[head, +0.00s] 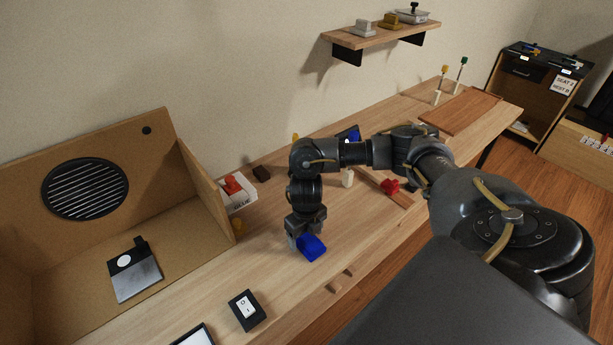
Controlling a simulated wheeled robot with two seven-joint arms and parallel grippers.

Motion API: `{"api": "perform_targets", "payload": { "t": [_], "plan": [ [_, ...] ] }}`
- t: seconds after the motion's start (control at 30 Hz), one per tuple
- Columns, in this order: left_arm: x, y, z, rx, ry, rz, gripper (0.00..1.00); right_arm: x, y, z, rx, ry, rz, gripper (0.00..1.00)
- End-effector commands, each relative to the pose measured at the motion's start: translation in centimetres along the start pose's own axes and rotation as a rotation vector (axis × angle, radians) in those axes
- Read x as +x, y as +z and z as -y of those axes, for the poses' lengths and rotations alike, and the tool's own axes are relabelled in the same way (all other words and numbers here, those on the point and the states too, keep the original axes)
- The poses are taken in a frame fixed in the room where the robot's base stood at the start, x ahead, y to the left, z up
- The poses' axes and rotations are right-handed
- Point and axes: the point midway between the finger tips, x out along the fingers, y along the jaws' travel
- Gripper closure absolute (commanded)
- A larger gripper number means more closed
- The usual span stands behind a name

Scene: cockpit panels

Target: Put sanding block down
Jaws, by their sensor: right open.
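My right gripper (300,238) points down over the middle of the wooden workbench (220,295). Its jaws are open. A bright blue block (312,248) lies right at its fingertips, on or very near the bench top; I cannot tell whether the fingers touch it. It may be the sanding block, but its underside is hidden. My left gripper is not in view.
A cardboard-coloured booth (190,160) with a round vent stands at the left. A white tray (243,199) holds a red item. A wall shelf (375,38) holds several items. Bare bench surrounds the blue block.

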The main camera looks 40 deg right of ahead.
Motion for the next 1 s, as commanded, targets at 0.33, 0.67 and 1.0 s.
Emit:
{"api": "perform_targets", "payload": {
  "t": [0.33, 0.67, 1.0],
  "plan": [
    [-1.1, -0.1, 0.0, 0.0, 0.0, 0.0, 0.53, -6.3, 0.2, 0.1, -0.002, -0.001, 0.007, 0.24],
    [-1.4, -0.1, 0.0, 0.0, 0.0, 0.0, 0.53, -11.2, 0.1, 0.0, 0.0, 0.0, 0.004, 0.24],
    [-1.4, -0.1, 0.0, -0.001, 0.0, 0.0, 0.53, -12.2, 0.0, 0.0, 0.0, 0.0, 0.001, 0.24]
  ]
}}
